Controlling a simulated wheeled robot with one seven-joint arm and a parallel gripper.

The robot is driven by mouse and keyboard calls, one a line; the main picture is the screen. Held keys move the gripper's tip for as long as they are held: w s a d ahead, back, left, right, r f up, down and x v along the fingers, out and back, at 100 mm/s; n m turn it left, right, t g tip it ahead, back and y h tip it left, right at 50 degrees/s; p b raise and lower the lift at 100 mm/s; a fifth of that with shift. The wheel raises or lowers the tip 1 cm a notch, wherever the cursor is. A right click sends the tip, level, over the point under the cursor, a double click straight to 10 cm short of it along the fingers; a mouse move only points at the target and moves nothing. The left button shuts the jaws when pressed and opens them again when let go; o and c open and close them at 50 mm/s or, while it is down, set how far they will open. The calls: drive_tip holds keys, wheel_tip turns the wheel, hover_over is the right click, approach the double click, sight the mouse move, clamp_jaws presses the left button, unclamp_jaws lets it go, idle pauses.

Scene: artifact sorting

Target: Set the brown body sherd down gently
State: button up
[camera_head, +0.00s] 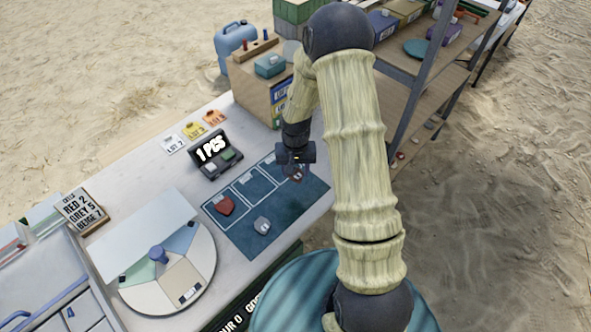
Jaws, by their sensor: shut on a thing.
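My gripper (293,168) points down over the far right end of the blue sorting mat (282,223), with the arm coming over from the right. It is shut on the brown body sherd (295,174), which shows small and dark under the fingers. The fingers partly hide the sherd, and I cannot tell whether it touches the mat. A red sherd (223,205) lies in the near left cell of the mat. A grey sherd (262,225) lies on the mat's bare front part, to the right of the red one.
A round divided turntable (186,291) stands on the table at front left. A wooden crate (253,92) and shelves (420,95) stand beyond. The mat's front right is clear.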

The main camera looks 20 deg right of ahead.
sight(295, 177)
drive_tip(key=shift+f, duration=0.1)
wheel_tip(295, 177, down, 6)
drive_tip(key=shift+s+a+r+n, duration=0.1)
drive_tip(key=shift+s+n, duration=0.05)
drive_tip(key=shift+n, duration=0.95)
drive_tip(key=shift+s+f, duration=0.15)
drive_tip(key=shift+f, duration=0.1)
